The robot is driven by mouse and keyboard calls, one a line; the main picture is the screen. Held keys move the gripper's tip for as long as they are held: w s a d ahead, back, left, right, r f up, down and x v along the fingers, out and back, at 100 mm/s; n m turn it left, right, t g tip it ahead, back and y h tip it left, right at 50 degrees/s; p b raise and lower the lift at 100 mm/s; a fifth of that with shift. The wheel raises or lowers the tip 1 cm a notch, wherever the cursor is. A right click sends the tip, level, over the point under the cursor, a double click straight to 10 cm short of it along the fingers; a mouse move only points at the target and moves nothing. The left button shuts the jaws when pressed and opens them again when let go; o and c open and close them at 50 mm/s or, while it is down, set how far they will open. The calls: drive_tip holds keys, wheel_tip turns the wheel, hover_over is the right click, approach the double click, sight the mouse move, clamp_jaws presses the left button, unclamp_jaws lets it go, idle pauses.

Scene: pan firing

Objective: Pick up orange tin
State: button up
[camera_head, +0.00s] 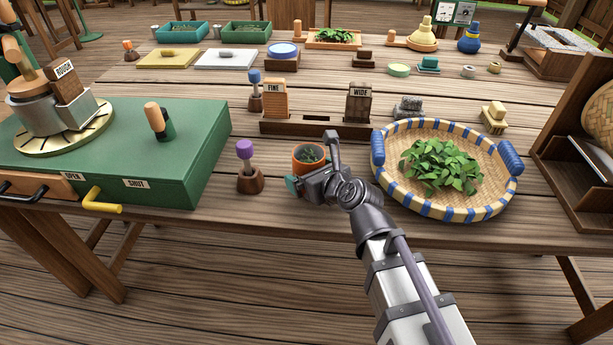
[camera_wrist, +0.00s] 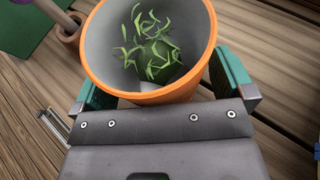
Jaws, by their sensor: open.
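The orange tin (camera_head: 308,157) stands upright on the wooden table in the head view, just left of the woven basket. It also shows in the wrist view (camera_wrist: 205,62), where its grey inside holds green leaf shreds (camera_wrist: 155,50). My gripper (camera_head: 297,183) is at the near side of the tin in the head view. In the wrist view my gripper's two green-padded fingers (camera_wrist: 165,82) are spread, one on each side of the tin's lower part. A gap shows between the right finger and the tin; contact on the left is unclear. The tin's base is hidden.
A woven basket (camera_head: 378,175) with leaves stands close right of my arm. A purple-topped tool in a wooden holder (camera_head: 249,180) stands left of the tin. The wooden rack with FINE and WIDE blocks (camera_head: 317,126) is behind it. A green box (camera_head: 190,150) fills the left.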

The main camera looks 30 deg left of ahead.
drive_tip(key=shift+d, duration=0.1)
drive_tip(key=c, duration=0.9)
drive_tip(key=shift+r, duration=0.15)
drive_tip(key=shift+c, duration=0.2)
